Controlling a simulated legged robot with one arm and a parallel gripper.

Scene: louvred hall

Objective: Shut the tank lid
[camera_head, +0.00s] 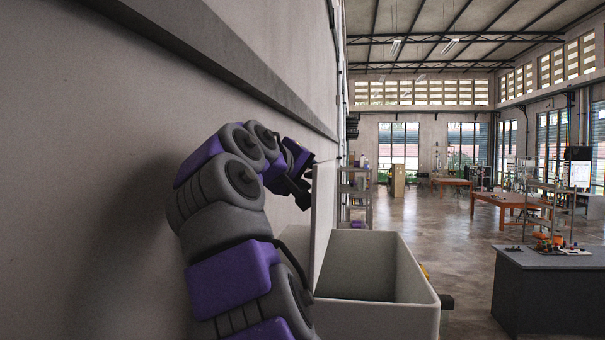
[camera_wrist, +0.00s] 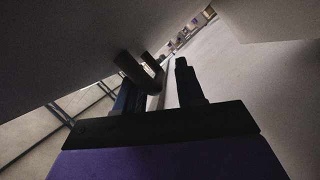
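The tank (camera_head: 415,315) is a pale grey, open-topped box at the lower middle of the head view. Its lid (camera_head: 323,215) is a thin pale panel standing about upright along the tank's left side, so the tank is open. My gripper (camera_head: 303,188) is on the wall side of the lid, near its upper part. In the wrist view, my gripper (camera_wrist: 167,72) has its dark fingers apart, with a gap between them. I cannot tell whether a finger touches the lid. Pale and dark flat surfaces fill much of the wrist view; I cannot tell which is the lid.
A plain grey wall (camera_head: 90,150) with a ledge (camera_head: 240,65) runs close along the left, beside my arm. A shelf rack (camera_head: 356,195) stands beyond the tank. A dark-sided bench (camera_head: 550,290) is at right. Open concrete floor (camera_head: 460,240) lies between.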

